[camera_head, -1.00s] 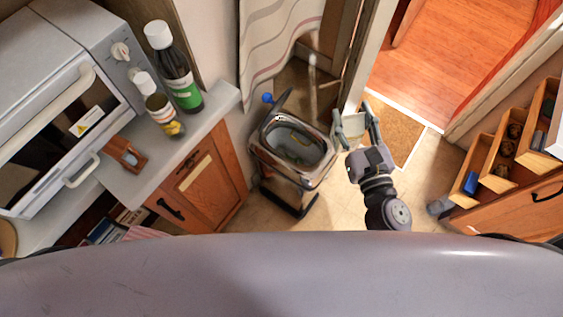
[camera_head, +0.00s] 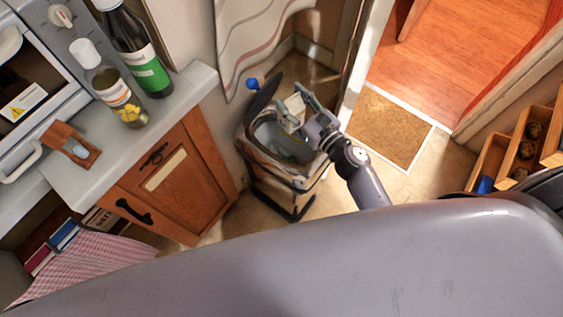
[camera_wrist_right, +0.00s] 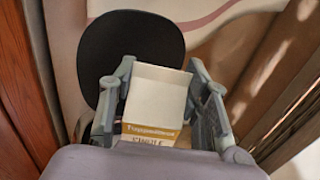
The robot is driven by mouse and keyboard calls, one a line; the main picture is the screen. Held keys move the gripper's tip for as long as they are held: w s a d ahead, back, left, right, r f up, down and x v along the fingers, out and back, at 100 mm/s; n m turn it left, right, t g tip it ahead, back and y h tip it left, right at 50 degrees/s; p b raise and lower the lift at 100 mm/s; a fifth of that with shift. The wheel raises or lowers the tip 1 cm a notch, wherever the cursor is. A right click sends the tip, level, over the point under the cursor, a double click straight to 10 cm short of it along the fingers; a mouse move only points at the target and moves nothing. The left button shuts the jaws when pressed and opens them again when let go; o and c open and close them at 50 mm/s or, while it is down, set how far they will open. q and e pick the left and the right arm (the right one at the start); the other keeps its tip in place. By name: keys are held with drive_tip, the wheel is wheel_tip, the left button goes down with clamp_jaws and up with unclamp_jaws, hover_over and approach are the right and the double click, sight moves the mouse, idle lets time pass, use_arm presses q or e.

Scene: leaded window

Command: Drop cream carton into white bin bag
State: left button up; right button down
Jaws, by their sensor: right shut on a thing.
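My right gripper (camera_head: 299,108) is shut on the cream carton (camera_head: 294,103), a pale box between its fingers. In the right wrist view the carton (camera_wrist_right: 155,100) shows a white side and a yellow-brown printed band, with the fingers (camera_wrist_right: 158,98) on both sides. The white bin bag (camera_head: 268,132) lines an open bin (camera_head: 278,165) on the floor. The carton is over the right part of the bin's mouth in the head view; its height above the bag is hard to tell. My left gripper is not in view.
The bin's dark lid (camera_head: 266,97) stands open at the back; it also shows in the right wrist view (camera_wrist_right: 125,50). A counter (camera_head: 185,110) with two bottles is at left. A curtain (camera_head: 245,40) hangs behind the bin. Wooden compartments (camera_head: 510,150) stand at right.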

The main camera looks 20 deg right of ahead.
sight(298, 116)
wheel_tip(298, 116, down, 4)
drive_tip(key=b, duration=0.2)
drive_tip(key=shift+f+b, duration=0.1)
drive_tip(key=shift+b, duration=0.3)
drive_tip(key=c, duration=1.1)
unclamp_jaws()
drive_tip(key=o, duration=0.3)
drive_tip(key=shift+s+d, duration=0.1)
drive_tip(key=v, duration=1.1)
drive_tip(key=shift+s+d, duration=0.15)
drive_tip(key=shift+s, duration=0.25)
